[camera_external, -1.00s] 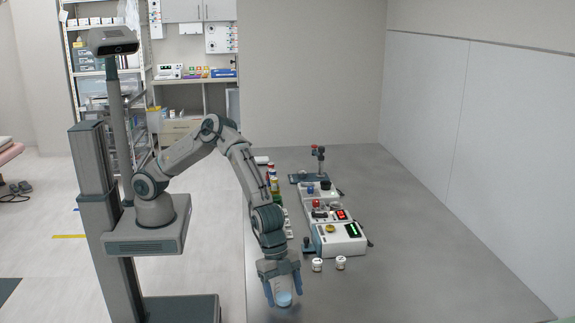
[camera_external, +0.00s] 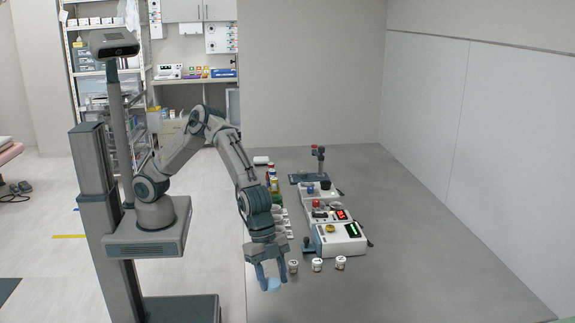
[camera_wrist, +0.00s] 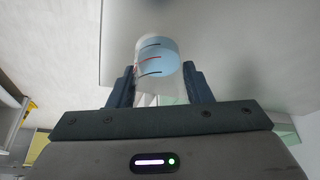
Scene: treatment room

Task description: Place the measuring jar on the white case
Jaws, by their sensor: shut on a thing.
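The measuring jar (camera_external: 273,285) is a small clear vessel with light blue in its lower part. My gripper (camera_external: 268,272) is shut on it near the table's front left edge; the height above the table is hard to tell. In the wrist view the jar (camera_wrist: 157,58) stands between my two fingers (camera_wrist: 160,88), with dark and red lines on its side. The likeliest white case is the white box (camera_external: 340,238) with a yellow knob and green display, to the right of and behind my gripper. It stands apart from the jar.
Several small white lidded jars (camera_external: 317,265) stand in a row between my gripper and the white box. Behind are more control boxes (camera_external: 325,212), a stand (camera_external: 319,160) and coloured bottles (camera_external: 272,180). The grey table (camera_external: 440,240) is clear on the right.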

